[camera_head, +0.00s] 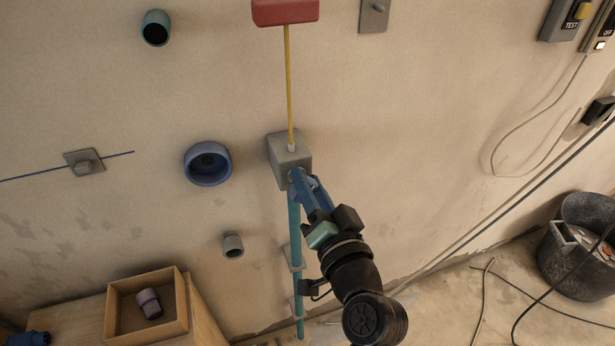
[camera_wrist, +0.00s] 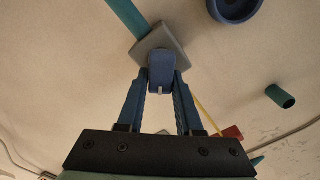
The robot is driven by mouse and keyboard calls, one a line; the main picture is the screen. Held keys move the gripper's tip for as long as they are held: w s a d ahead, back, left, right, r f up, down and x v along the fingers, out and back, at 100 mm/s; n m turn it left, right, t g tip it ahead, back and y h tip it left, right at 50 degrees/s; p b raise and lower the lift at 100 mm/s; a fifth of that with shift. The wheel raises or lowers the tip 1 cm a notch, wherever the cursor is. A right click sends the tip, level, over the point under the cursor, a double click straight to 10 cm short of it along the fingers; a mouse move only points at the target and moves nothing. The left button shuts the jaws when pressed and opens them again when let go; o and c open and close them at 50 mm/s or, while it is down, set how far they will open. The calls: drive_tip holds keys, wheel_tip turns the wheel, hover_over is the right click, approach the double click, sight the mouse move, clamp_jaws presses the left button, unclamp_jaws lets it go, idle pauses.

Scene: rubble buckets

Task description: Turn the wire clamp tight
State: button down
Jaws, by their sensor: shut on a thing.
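A grey box (camera_head: 290,160) is fixed on the wall, with a yellow wire (camera_head: 288,85) entering its top and a teal pipe (camera_head: 295,235) running down from it. In the wrist view the grey box (camera_wrist: 168,41) shows behind a blue knob (camera_wrist: 161,72) on its front. My gripper (camera_wrist: 162,80) has its two blue fingers shut on the sides of this knob. In the head view my gripper (camera_head: 297,178) reaches the box's front from below right and hides the knob. I cannot tell how tight the clamp is.
A red block (camera_head: 285,12) is at the wire's upper end. A blue round socket (camera_head: 207,163) and a grey plate (camera_head: 84,162) with a blue wire are to the left. A wooden box (camera_head: 183,305) stands lower left, a dark bucket (camera_head: 560,265) at right.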

drive_tip(key=m, duration=0.1)
drive_tip(key=m+p, duration=0.1)
drive_tip(key=m, duration=0.1)
drive_tip(key=m+p, duration=0.1)
drive_tip(key=shift+d+f+m, duration=0.1)
drive_tip(key=shift+f+m, duration=0.15)
drive_tip(key=shift+m, duration=0.05)
drive_tip(key=m, duration=0.1)
drive_tip(key=m+p, duration=0.1)
drive_tip(key=m, duration=0.2)
drive_tip(key=shift+f+m+p, duration=0.3)
drive_tip(key=shift+p, duration=0.1)
drive_tip(key=c, duration=0.6)
unclamp_jaws()
drive_tip(key=shift+d, duration=0.1)
